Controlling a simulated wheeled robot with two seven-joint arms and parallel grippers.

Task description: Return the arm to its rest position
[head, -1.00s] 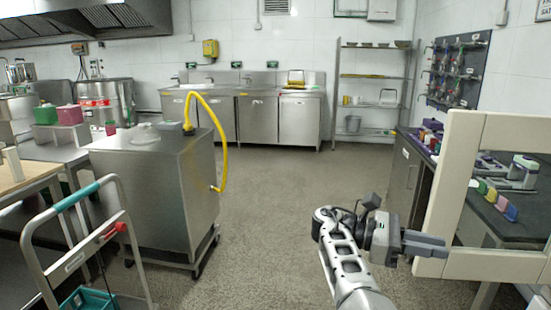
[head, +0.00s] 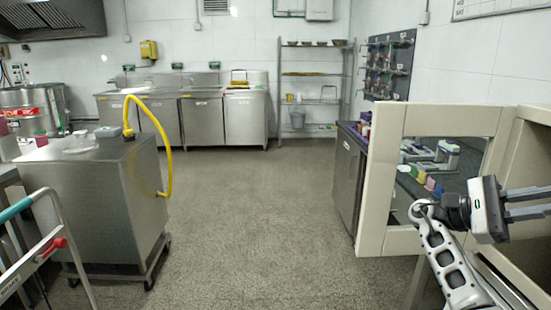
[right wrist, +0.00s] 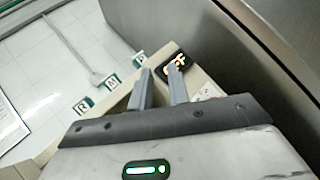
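My right arm comes in at the lower right of the head view. Its gripper (head: 527,203) points right, in front of the cream cabinet (head: 530,150) with its open framed door (head: 378,190). Its two fingers are apart with nothing between them. I cannot tell whether the gripper touches the cabinet. My left gripper is not in view.
A steel wheeled cabinet (head: 100,195) with a yellow hose (head: 166,150) stands at the left, beside a trolley handle (head: 45,245). A dark counter (head: 347,180) with small coloured items is behind the door. The middle floor (head: 240,220) is clear.

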